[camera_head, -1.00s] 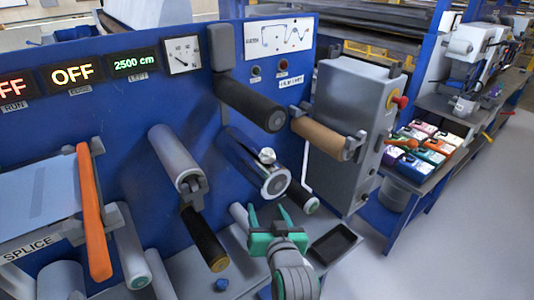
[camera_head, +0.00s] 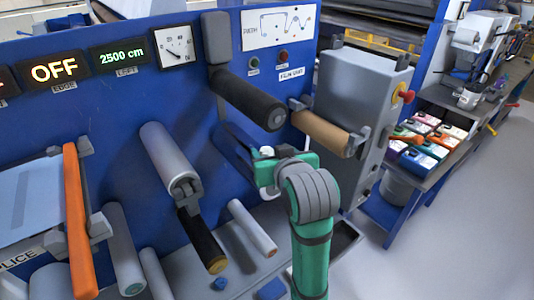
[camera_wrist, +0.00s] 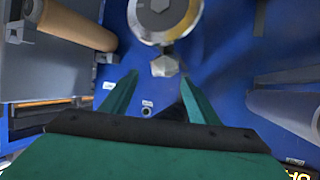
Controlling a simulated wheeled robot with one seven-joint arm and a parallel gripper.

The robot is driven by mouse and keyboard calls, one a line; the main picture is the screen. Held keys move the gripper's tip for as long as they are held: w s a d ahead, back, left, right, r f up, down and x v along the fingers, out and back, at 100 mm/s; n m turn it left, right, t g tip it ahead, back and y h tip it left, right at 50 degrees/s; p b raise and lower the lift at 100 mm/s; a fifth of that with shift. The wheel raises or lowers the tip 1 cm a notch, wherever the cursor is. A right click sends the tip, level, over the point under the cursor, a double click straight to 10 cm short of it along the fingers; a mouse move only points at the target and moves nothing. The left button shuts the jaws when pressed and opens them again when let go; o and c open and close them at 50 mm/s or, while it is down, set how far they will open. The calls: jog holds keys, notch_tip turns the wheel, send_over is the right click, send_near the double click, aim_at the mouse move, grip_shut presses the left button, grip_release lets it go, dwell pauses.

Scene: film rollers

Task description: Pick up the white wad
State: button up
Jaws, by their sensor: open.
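The white wad (camera_head: 267,152) is a small pale faceted lump on the metal roller by the blue panel. In the head view my gripper and wrist hide most of that roller. In the wrist view the wad (camera_wrist: 166,66) sits against the round roller end (camera_wrist: 165,15), just ahead of the fingertips and roughly centred between them. My green gripper (camera_head: 262,174) is open and empty. Its two fingers (camera_wrist: 158,78) point toward the wad and appear apart from it.
A black roller (camera_head: 250,100) juts out above my gripper, and a brown roller (camera_head: 320,132) is to the right. A grey roller (camera_head: 168,160) stands to the left. Blue lumps (camera_head: 270,290) lie on the shelf below. Colourful boxes (camera_head: 425,140) stand at the right.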

jog(key=shift+a+r+x, duration=0.15)
jog(key=shift+x, duration=1.8)
jog(key=shift+a+r+x, duration=0.1)
jog(key=shift+x, duration=1.8)
jog(key=shift+c, duration=0.6)
jog(key=c, duration=0.9)
